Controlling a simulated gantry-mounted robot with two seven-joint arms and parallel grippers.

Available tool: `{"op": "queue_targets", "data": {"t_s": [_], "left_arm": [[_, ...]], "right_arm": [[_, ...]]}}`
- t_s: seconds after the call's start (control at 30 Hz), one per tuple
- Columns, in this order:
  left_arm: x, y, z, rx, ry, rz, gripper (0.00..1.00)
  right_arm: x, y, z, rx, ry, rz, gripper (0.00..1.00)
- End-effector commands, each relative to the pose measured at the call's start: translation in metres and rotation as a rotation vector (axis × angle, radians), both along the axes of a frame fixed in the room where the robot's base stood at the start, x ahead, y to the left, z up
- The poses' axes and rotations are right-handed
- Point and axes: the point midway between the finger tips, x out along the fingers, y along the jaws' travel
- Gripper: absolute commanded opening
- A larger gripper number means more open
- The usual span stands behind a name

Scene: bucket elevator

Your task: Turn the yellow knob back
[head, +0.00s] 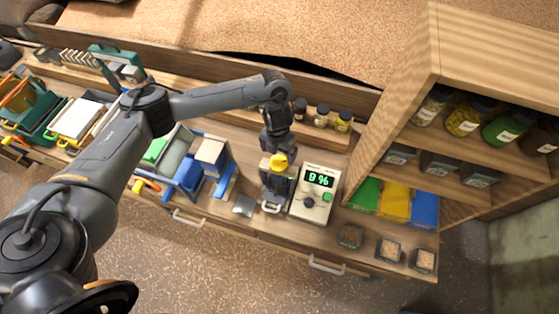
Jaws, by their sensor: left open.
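The yellow knob (279,161) sits on top of a small dark grey device (276,185) with a metal handle at its front. My left gripper (279,150) points down right at the knob, with its open jaws at the knob's back side. The jaws partly overlap the knob in the picture, so I cannot tell whether they touch it. Beside the device on the right stands a white meter (317,204) with a green percent display, a green button and a dark dial. My right gripper is not in view.
Small jars (321,115) stand on a ledge behind the knob. A wooden shelf (419,60) with jars rises at the right, above green, yellow and blue bins. Blue and green equipment (190,172) stands to the left. Small grain trays (389,249) lie at the front right.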

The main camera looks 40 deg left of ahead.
Motion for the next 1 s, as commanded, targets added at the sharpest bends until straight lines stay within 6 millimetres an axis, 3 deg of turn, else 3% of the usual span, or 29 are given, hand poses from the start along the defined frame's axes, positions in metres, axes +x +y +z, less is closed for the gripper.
{"op": "queue_targets", "data": {"t_s": [0.03,0.2,0.4,0.87,1.0], "left_arm": [[-0.001,-0.001,-0.014,-0.003,0.004,0.003,0.97],[-0.001,-0.002,-0.041,-0.003,0.004,0.002,0.97],[-0.001,-0.001,-0.06,-0.001,0.002,0.001,0.97],[0.0,0.0,-0.07,0.0,0.0,0.0,0.97],[0.0,0.0,-0.07,-0.001,0.0,0.0,0.8]], "right_arm": [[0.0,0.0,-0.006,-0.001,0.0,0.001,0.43],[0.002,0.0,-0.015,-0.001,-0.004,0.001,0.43],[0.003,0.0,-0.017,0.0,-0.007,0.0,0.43],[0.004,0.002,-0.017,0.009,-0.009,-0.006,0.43],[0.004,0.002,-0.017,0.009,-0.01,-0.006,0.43]]}}
